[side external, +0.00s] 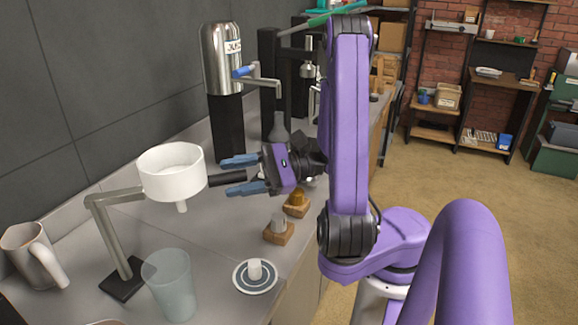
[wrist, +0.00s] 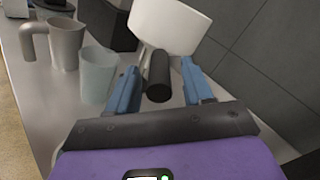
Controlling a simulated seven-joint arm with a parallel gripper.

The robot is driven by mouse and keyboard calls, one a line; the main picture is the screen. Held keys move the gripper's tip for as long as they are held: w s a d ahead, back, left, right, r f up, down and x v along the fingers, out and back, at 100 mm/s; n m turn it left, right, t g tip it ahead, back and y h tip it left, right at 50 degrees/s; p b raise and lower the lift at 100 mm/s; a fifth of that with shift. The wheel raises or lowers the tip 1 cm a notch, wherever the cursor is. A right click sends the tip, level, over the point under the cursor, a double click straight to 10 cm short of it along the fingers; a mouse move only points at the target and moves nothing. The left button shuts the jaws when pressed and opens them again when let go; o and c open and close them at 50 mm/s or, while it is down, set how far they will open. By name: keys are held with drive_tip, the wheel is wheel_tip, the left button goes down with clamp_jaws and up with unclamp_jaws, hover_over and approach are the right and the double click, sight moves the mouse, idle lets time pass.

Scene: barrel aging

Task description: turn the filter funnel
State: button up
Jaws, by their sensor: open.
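The white filter funnel (side external: 172,174) sits in a grey metal stand (side external: 103,222) at the left of the counter, its spout pointing down. Its black handle (side external: 226,179) sticks out to the right toward my gripper (side external: 228,176). My gripper is open, with one blue finger on each side of the handle's end. In the wrist view, the handle (wrist: 158,78) lies between the two fingers of my gripper (wrist: 160,68), with gaps on both sides. The funnel's white bowl (wrist: 168,24) is just beyond it. Nothing is held.
A clear tumbler (side external: 171,284) and a metal pitcher (side external: 33,255) stand near the stand's foot. A small white piece lies on a striped saucer (side external: 241,284). A metal dispenser (side external: 221,62) stands behind. Two wooden blocks with metal pieces (side external: 279,234) sit near the counter edge.

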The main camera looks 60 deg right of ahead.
drive_tip(key=v, duration=1.5)
drive_tip(key=shift+d, duration=0.1)
drive_tip(key=c, duration=0.7)
drive_tip(key=shift+d+n+g+y, duration=0.15)
drive_tip(key=shift+n+g+y, duration=0.15)
drive_tip(key=shift+g, duration=0.3)
clamp_jaws()
drive_tip(key=w+r+n+g+h, duration=0.8)
drive_tip(key=w+r+g, duration=0.3)
drive_tip(key=w+g, duration=0.45)
drive_tip(key=a+r+x, duration=0.1)
drive_tip(key=a+x, duration=0.1)
drive_tip(key=x, duration=0.8)
drive_tip(key=shift+s+a+f+t, duration=0.2)
drive_tip(key=shift+s+a+t, duration=0.05)
drive_tip(key=shift+s+t, duration=0.15)
